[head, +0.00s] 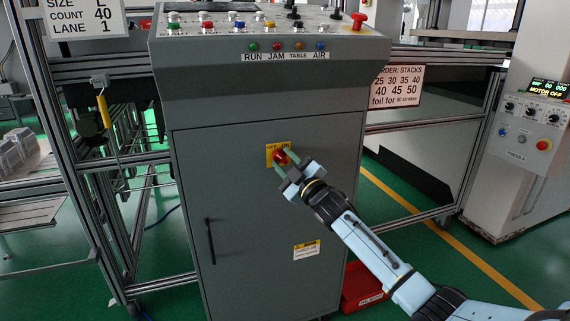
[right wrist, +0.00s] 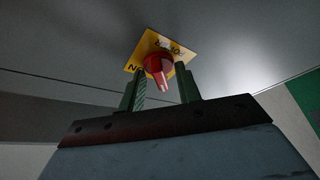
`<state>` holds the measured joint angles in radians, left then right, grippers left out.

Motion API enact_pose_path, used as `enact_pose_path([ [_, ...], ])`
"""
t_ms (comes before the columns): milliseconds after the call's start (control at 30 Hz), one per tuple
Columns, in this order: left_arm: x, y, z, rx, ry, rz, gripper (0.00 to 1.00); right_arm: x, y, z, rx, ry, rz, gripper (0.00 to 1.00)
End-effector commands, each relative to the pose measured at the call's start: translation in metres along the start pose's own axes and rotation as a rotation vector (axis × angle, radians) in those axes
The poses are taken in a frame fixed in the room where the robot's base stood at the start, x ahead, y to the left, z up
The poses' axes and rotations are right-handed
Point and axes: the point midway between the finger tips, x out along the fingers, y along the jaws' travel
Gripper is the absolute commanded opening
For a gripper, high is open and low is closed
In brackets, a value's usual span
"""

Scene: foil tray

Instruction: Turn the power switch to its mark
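The power switch is a red knob (head: 280,157) on a yellow plate (head: 270,147) marked OFF and ON, on the front of the grey cabinet (head: 260,210). It also shows in the right wrist view, as a red knob (right wrist: 158,65) with a pale line on its handle, over the yellow plate (right wrist: 184,45). My right gripper (head: 284,161) is at the switch, its green fingers on either side of the knob. In the right wrist view the fingers (right wrist: 160,75) are apart, with gaps between them and the knob handle. My left gripper is not in view.
A sloped panel (head: 270,28) with buttons and lamps tops the cabinet. A black door handle (head: 210,241) sits lower left, a warning label (head: 306,250) lower right. A red bin (head: 362,288) stands on the floor right of the cabinet. A white machine (head: 515,150) stands further right.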

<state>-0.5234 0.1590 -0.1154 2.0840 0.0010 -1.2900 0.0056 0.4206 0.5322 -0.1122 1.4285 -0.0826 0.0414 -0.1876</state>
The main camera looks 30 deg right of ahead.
Motion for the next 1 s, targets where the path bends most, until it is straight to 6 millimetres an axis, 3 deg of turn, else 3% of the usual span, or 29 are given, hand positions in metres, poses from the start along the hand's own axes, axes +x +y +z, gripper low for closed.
enact_pose_path([
  [200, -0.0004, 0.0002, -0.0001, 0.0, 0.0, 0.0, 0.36, 0.0002, 0.0, 0.0002, 0.0, -0.001, 0.0, 0.34],
  [467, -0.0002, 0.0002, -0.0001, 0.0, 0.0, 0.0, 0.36, 0.0, 0.0, 0.0002, 0.0, 0.0, 0.0, 0.01],
  [1000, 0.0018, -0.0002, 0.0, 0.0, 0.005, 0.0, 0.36, 0.0001, -0.0014, 0.0, 0.102, -0.002, 0.042, 0.0],
])
